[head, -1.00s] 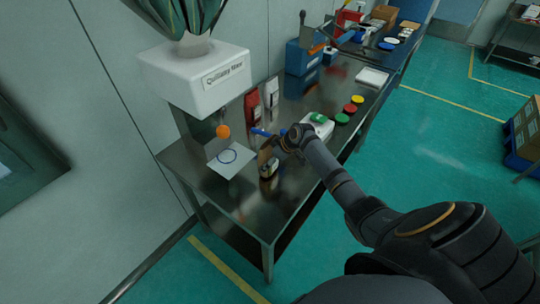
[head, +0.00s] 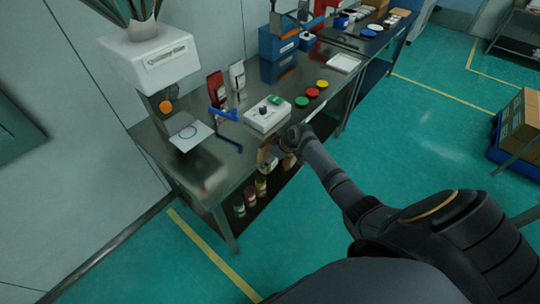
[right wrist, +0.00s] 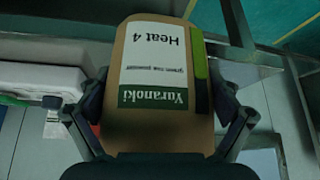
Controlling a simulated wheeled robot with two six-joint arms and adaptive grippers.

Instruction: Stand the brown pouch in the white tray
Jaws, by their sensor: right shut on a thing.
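The brown pouch (right wrist: 165,95) is in my right gripper, its label reading "Yuranoki" and "Heat 4" upside down in the right wrist view. In the head view the pouch (head: 264,155) shows small at the front edge of the steel table. My right gripper (head: 281,150) is shut on it, with a finger at each side in the right wrist view. The white tray (head: 344,63) lies flat toward the far right part of the table, apart from the pouch, and looks empty. My left gripper is not in view.
A white control box (head: 268,116) stands near the gripper, with green, red and yellow discs (head: 312,92) beyond it. A red pouch (head: 216,88) and a white pouch (head: 237,80) stand at the back. Jars (head: 250,194) stand below.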

